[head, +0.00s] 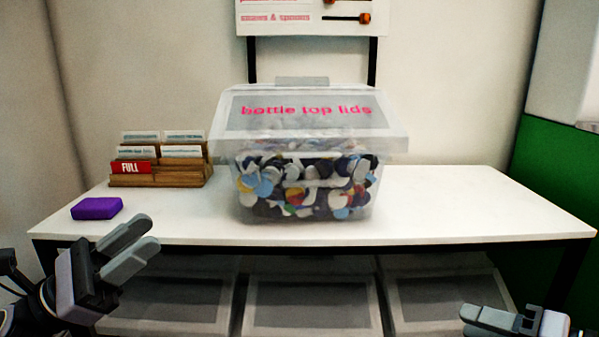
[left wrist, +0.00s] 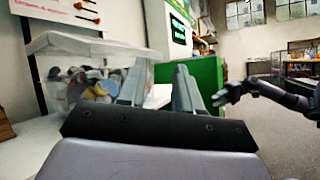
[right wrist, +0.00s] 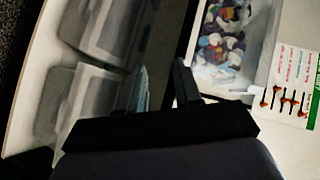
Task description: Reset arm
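My left gripper (head: 148,231) is at the lower left in the head view, in front of the table's front edge. Its two fingers stand apart with nothing between them, as the left wrist view (left wrist: 160,72) also shows. My right gripper (head: 468,320) is at the lower right of the head view, low in front of the table. In the right wrist view its fingers (right wrist: 161,70) are apart and empty. Neither gripper touches anything.
A clear lidded box of bottle tops (head: 312,205) stands mid-table (head: 470,205). A wooden card holder (head: 165,178) with a red FULL card and a purple block (head: 96,208) are at left. Grey bins (head: 310,305) sit below. The table's right side is clear.

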